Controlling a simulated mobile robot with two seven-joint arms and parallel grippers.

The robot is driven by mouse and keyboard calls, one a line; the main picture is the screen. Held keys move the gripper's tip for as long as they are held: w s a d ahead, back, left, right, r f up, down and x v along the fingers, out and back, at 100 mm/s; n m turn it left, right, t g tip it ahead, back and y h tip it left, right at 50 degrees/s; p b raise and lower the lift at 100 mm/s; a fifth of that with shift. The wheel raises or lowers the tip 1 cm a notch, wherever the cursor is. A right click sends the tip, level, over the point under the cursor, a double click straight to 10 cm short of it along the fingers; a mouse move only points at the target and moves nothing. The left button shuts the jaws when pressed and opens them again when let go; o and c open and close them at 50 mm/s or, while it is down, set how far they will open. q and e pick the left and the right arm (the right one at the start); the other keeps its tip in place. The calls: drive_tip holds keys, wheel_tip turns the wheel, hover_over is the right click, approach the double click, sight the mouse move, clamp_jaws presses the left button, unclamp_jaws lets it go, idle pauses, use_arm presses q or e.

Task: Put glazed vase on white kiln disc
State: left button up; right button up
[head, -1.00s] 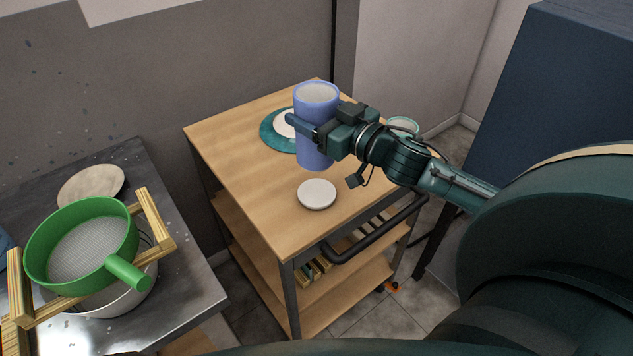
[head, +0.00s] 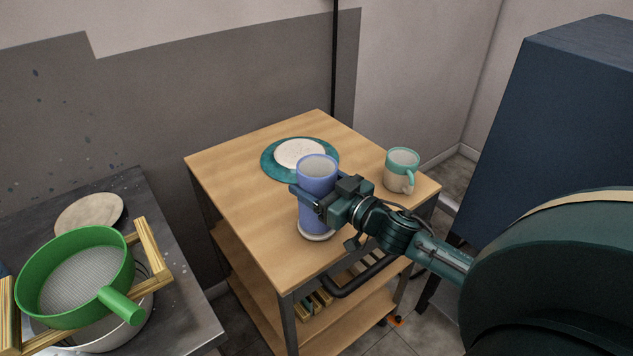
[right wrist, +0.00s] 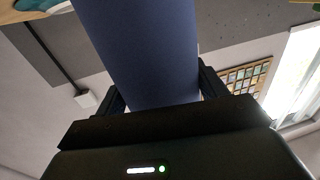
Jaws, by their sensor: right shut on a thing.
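The glazed vase (head: 314,214) is a tall blue cylinder with a pale inside, upright over the near part of the wooden cart top. My right gripper (head: 312,193) is shut on the vase around its upper half; in the right wrist view the vase (right wrist: 140,50) fills the space between the fingers. My left gripper is not in view.
A teal and beige mug (head: 402,170) stands to the right. A green sieve (head: 75,275) on wooden bars sits on the left metal table. The cart's left side is clear.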

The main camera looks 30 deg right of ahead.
drive_tip(key=o, duration=1.3)
drive_tip(key=b+v, duration=0.1)
drive_tip(key=v, duration=1.1)
